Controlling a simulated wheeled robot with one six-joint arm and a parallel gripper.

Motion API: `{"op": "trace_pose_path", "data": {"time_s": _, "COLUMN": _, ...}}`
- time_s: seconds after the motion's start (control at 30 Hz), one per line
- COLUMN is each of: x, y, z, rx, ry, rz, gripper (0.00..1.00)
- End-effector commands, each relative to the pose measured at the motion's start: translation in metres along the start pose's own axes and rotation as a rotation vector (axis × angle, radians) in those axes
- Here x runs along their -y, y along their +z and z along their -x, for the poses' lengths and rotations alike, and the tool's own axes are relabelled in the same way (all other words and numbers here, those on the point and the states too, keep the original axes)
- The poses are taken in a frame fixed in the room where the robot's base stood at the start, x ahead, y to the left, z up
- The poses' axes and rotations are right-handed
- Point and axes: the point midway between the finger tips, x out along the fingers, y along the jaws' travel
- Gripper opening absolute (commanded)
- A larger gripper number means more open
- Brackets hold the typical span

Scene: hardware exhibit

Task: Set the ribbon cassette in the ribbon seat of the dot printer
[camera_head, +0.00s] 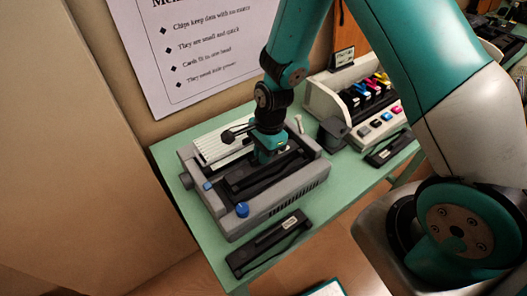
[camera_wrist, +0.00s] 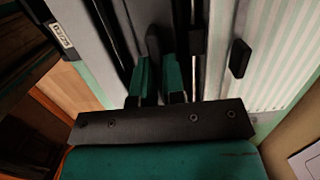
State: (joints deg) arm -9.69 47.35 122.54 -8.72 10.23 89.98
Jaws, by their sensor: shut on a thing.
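The dot printer (camera_head: 287,207) is a grey box with a blue knob, standing on a green table. My gripper (camera_head: 268,158) is over its middle, pointing down. In the wrist view its two teal fingers (camera_wrist: 159,80) are shut on a dark upright grip of the black ribbon cassette (camera_wrist: 153,45). In the head view this long cassette (camera_head: 240,182) lies low along the printer's dark top opening. The ribbon seat is mostly hidden beneath the cassette and gripper, so I cannot tell whether the cassette is fully down.
A black cassette with a white label (camera_head: 268,245) lies on the table before the printer. Another dark cassette (camera_head: 388,148) lies at right, near a cream printer with coloured cartridges (camera_head: 335,95). A ribbed pale panel (camera_head: 215,147) is behind my gripper. A poster (camera_head: 200,50) hangs behind.

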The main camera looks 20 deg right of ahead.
Motion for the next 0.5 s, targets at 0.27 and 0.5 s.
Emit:
{"op": "trace_pose_path", "data": {"time_s": 0.27, "x": 0.0002, "y": 0.0001, "z": 0.0004, "rx": 0.0, "ry": 0.0, "rz": 0.0, "gripper": 0.36}}
{"op": "trace_pose_path", "data": {"time_s": 0.5, "x": 0.0002, "y": 0.0007, "z": 0.0047, "rx": 0.0, "ry": -0.001, "rz": 0.0, "gripper": 0.36}}
